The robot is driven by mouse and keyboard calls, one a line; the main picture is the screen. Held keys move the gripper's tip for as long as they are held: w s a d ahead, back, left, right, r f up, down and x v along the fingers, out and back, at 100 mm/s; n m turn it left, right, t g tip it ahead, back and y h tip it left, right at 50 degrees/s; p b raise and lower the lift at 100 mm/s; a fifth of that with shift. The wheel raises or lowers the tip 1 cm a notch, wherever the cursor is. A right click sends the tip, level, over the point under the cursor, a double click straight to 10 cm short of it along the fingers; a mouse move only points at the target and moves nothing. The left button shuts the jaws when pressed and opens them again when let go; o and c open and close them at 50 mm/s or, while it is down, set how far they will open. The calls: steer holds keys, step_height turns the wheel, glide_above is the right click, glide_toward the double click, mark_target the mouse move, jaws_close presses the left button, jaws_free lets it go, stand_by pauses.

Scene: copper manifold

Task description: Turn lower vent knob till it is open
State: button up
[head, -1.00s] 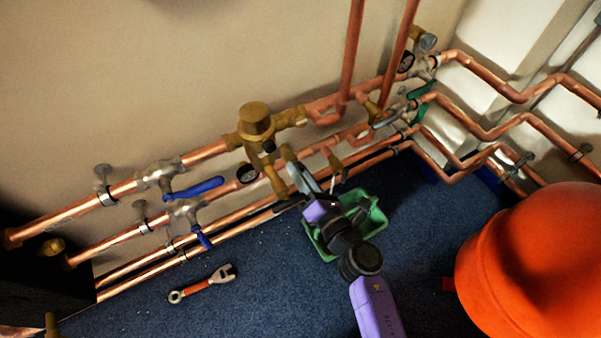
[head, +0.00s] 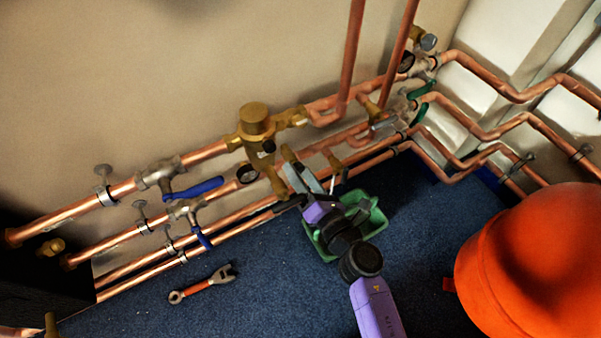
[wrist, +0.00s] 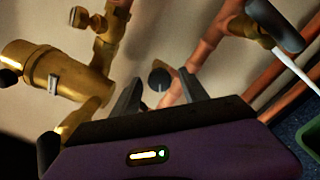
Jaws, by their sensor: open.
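A small round black knob (wrist: 160,79) with a pale line across its face shows in the wrist view, between and just beyond my fingertips; it looks like the vent knob. I cannot make it out for sure in the head view, where my gripper covers that spot. My gripper (head: 291,168) is open and empty, at the pipes below the brass valve body (head: 256,124). In the wrist view the two fingers of my gripper (wrist: 160,88) stand on either side of the knob, with no clear contact. Whether the vent is open cannot be told.
Copper pipes (head: 205,153) run along the wall around my gripper. In the wrist view a brass body (wrist: 65,75) is close on the left and a dark handle (wrist: 275,24) on the right. A green tray (head: 372,222), a wrench (head: 203,284) and an orange tank (head: 535,265) stand or lie on the floor.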

steer(key=p+v, duration=0.1)
steer(key=v, duration=0.6)
steer(key=shift+s+d+p, duration=0.25)
steer(key=shift+s+p, duration=0.05)
steer(key=s+d+r+m+t+h, duration=0.3)
steer(key=s+d+r+m, duration=0.3)
steer(key=m, duration=0.9)
steer(key=s+d+r+m+g+h, duration=0.1)
steer(key=s+d+r+m+h, duration=0.1)
steer(key=s+d+m, duration=0.35)
steer(key=s+d+r+m+g+h, duration=0.1)
steer(key=s+d+r+m+h, duration=0.15)
steer(key=s+m, duration=0.65)
steer(key=s+d+r+m+g+h, duration=0.1)
steer(key=s+d+r+m+h, duration=0.25)
steer(key=s, duration=0.75)
step_height(320, 180, up, 30)
steer(key=d+y+p, duration=0.1)
steer(key=p, duration=3)
steer(key=shift+d+f, duration=0.2)
steer(key=shift+d, duration=0.05)
